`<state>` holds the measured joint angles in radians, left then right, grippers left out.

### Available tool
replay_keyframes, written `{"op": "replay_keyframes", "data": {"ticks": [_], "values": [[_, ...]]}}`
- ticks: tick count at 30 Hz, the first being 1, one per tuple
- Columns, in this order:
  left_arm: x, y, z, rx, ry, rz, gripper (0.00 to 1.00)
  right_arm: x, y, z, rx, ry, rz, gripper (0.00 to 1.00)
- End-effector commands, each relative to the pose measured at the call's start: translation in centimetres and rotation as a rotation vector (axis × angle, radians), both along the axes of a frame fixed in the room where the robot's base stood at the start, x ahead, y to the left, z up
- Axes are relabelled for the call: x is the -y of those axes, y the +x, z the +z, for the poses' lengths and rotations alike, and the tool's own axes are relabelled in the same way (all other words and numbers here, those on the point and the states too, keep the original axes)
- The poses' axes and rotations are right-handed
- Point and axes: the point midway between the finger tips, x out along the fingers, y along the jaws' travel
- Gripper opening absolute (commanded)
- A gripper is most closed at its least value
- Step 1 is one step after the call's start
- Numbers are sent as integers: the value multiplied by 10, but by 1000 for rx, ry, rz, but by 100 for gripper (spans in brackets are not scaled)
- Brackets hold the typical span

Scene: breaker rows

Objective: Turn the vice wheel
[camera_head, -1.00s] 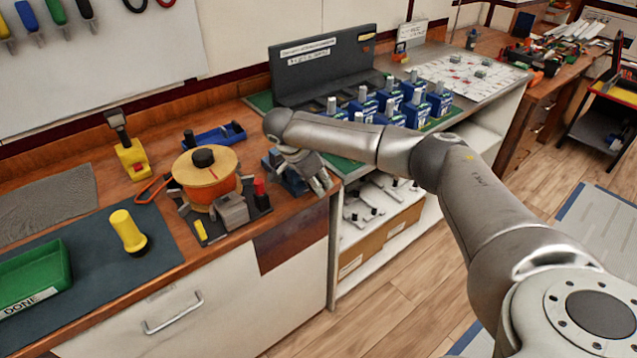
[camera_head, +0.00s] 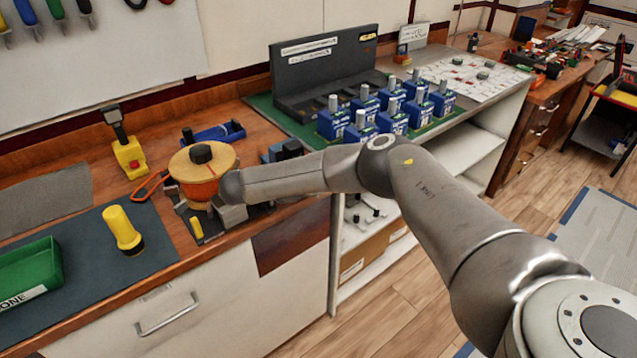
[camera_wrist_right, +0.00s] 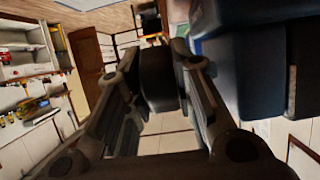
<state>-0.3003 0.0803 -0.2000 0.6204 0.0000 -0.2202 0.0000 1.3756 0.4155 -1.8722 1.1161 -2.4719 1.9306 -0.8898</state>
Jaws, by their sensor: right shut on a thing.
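The blue vice (camera_head: 286,149) stands near the front edge of the wooden bench, partly hidden behind my right arm. In the right wrist view its dark blue body (camera_wrist_right: 245,70) fills the upper right. The black vice wheel (camera_wrist_right: 157,80) sits between the two fingers of my right gripper (camera_wrist_right: 156,62), which is shut on it. In the head view my right gripper and the wheel are hidden behind my forearm. My left gripper is in neither view.
An orange reel with a tan top (camera_head: 203,163) stands close to my right wrist. A yellow flashlight (camera_head: 122,230) and a green tray (camera_head: 30,275) lie to the left. Several blue breakers (camera_head: 393,122) stand on the green mat behind my arm.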

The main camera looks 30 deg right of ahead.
Motion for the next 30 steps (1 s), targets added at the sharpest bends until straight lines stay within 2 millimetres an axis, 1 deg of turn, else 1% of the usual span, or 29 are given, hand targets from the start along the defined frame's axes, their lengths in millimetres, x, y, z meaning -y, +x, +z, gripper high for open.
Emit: {"op": "replay_keyframes", "data": {"ticks": [6, 17, 18, 23, 30], "values": [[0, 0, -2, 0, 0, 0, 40, 0, 1, 1, 6, -34, 1, 0], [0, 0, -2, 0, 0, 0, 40, 0, 1, 1, 5, -36, 1, 0], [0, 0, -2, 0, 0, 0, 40, 0, 1, 1, 5, -36, 1, 24], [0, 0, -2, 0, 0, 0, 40, 0, 0, 0, 4, -35, 1, 45], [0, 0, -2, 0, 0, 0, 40, 0, 0, 0, 3, -35, 1, 45]]}}
